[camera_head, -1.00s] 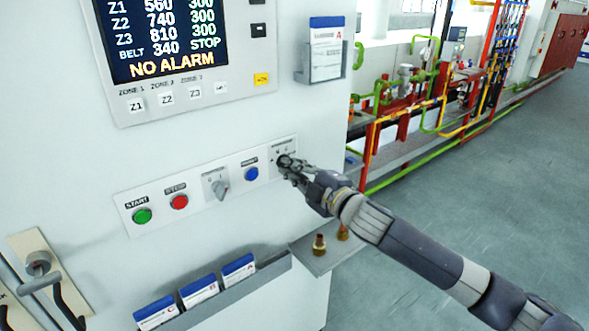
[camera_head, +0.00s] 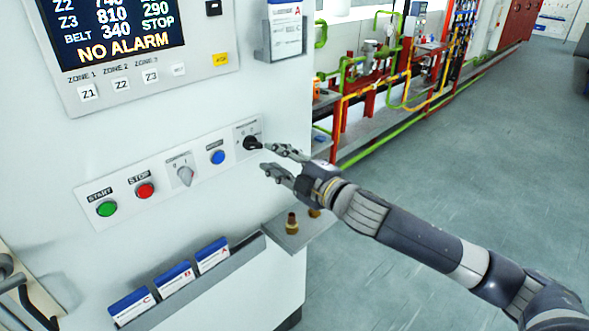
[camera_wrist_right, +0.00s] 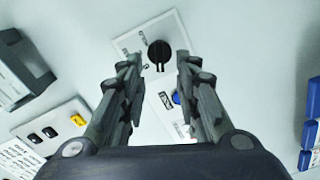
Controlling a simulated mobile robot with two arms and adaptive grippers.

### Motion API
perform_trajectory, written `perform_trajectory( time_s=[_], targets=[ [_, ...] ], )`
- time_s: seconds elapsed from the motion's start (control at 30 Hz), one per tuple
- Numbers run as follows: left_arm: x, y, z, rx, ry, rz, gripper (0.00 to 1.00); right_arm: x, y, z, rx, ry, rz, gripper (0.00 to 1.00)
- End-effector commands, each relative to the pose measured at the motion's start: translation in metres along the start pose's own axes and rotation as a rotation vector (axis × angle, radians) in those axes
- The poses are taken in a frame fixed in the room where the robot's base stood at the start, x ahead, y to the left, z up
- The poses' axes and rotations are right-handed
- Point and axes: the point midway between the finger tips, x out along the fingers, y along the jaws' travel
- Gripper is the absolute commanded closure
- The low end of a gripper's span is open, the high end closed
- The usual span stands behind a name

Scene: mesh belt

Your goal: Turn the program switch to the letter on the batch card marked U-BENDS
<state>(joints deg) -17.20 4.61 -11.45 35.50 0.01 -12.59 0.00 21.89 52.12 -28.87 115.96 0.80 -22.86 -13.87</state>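The program switch is a black rotary knob (camera_head: 251,142) on a pale plate at the right end of the button strip. In the right wrist view the knob (camera_wrist_right: 159,52) shows ahead, its pointer line roughly upright in the picture; the letters around it are too small to read. My right gripper (camera_head: 267,157) is open and empty, its fingertips just off the knob to the right. Batch cards, blue-topped, stand in the lower rack: C (camera_head: 132,305), B (camera_head: 175,279) and A (camera_head: 213,255). Another card A (camera_head: 286,30) is in the upper holder. Their titles are unreadable. My left gripper is out of view.
The strip also carries a green START button (camera_head: 107,208), a red STOP button (camera_head: 145,190), a grey selector (camera_head: 185,174) and a blue button (camera_head: 217,157). A small shelf (camera_head: 292,235) with brass fittings juts out below my right gripper. The display reads NO ALARM.

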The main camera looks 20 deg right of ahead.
Motion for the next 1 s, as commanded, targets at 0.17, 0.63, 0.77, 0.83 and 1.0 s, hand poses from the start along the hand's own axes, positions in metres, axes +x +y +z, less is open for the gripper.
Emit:
perform_trajectory(
  time_s=[0.17, 0.63, 0.77, 0.83, 1.0],
  targets=[
    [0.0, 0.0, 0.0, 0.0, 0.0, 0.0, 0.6, -0.028, -0.002, 0.0, -0.001, -0.001, -0.003, 0.7],
    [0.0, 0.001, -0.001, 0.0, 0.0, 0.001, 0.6, -0.06, 0.0, 0.0, -0.001, -0.001, 0.0, 0.7],
    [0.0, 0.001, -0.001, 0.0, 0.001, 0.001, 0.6, -0.061, 0.0, 0.0, -0.001, -0.001, 0.001, 0.7],
    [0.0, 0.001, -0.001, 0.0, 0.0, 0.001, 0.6, -0.061, 0.0, 0.0, -0.001, 0.0, 0.001, 0.7],
    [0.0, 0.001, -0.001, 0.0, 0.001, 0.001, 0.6, -0.06, 0.0, 0.0, -0.001, -0.001, 0.0, 0.7]
  ],
)
